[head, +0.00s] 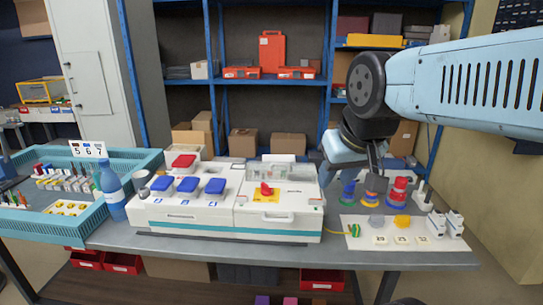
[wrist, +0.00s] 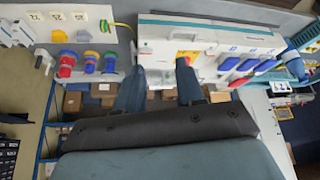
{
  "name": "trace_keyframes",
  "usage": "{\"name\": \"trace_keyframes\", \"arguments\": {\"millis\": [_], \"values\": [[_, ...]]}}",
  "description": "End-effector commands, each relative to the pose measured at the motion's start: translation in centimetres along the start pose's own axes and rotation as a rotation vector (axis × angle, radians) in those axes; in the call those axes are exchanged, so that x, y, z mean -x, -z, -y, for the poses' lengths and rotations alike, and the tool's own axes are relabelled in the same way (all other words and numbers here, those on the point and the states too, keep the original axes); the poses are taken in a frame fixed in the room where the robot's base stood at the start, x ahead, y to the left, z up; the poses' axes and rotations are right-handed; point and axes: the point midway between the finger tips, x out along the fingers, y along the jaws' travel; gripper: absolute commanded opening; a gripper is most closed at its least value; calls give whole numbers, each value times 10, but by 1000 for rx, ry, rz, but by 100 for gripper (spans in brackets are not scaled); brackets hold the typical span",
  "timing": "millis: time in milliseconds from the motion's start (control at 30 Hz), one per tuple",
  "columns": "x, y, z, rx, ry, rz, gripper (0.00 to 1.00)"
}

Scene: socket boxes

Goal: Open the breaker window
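The white socket box (head: 277,222) stands on the table, with a red rotary switch on a yellow plate (head: 265,192) on its front. A clear cover (head: 285,173), which looks like the breaker window, rises at the back of its top; whether it is shut is too small to tell. In the wrist view the socket box (wrist: 210,32) lies beyond my fingers, and the cover is not clearly visible. My gripper (head: 375,187) hangs to the right of the box, by the coloured sockets. The wrist view shows its two fingers (wrist: 160,70) apart, with nothing held between them.
A neighbouring white box with blue-lidded sockets (head: 188,186) stands to the left, beside a blue bottle (head: 111,190) and a teal crate (head: 85,232). Red, blue and green plugs (head: 398,190) and a white board (head: 365,240) are on the right. Shelves stand behind.

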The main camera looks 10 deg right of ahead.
Motion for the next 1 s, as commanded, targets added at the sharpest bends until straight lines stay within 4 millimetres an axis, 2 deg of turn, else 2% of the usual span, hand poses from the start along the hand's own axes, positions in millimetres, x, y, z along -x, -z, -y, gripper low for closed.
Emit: {"name": "trace_keyframes", "arguments": {"millis": [267, 433, 767, 1000], "values": [[0, 2, 0, 5, 0, 1, 38], [0, 23, 3, 80, 4, 22, 38], [-19, 119, 4, 436, 27, 110, 38], [-53, 188, 7, 711, 54, 176, 38]]}}
